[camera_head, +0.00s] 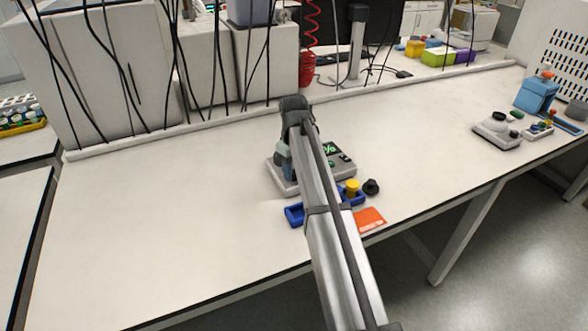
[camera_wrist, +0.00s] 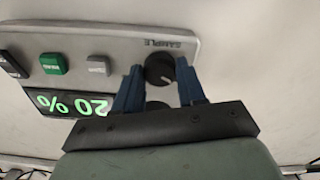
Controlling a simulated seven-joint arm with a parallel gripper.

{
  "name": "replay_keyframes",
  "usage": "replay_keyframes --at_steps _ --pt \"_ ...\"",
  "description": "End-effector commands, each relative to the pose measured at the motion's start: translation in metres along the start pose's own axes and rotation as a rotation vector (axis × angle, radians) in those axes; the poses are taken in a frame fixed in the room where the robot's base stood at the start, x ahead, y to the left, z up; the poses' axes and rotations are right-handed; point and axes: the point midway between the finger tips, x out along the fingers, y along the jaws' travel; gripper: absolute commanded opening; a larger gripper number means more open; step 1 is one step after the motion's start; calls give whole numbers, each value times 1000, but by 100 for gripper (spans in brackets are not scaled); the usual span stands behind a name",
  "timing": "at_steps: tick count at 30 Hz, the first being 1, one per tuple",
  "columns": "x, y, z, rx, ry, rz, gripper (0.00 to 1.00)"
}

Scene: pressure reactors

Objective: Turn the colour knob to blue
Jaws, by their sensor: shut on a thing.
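A pale instrument (camera_head: 346,171) stands on the bench in the head view, partly behind my arm. Its panel (camera_wrist: 120,42) shows upside down in the wrist view, with a lit green "20 %" display (camera_wrist: 68,103). A round black knob (camera_wrist: 160,70) beside the word SAMPLE sits between my fingertips. A second dark round part (camera_wrist: 157,106) shows below it between my fingers, mostly hidden by my gripper. My gripper (camera_wrist: 160,66) is shut on the black knob by SAMPLE. No knob colour marks are readable. In the head view my fingertips are hidden.
A green button (camera_wrist: 53,64) and a grey button (camera_wrist: 98,66) lie left of the knob. A blue tray (camera_head: 294,214), a yellow-capped piece (camera_head: 352,187), a black piece (camera_head: 371,187) and an orange card (camera_head: 369,219) are near the instrument. The bench's left side is clear.

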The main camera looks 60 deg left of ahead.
Motion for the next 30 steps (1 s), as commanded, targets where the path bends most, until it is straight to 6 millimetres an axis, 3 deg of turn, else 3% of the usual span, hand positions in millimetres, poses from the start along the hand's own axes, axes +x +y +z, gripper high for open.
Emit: replay_keyframes --at_steps 9,10,17,25,30 --pt "0 0 0 -3 0 0 9" --pt "0 0 0 -3 0 0 43" --pt "0 0 0 -2 0 0 65" --pt "-1 0 0 -1 0 0 66" --pt "-14 0 0 -1 1 1 66"
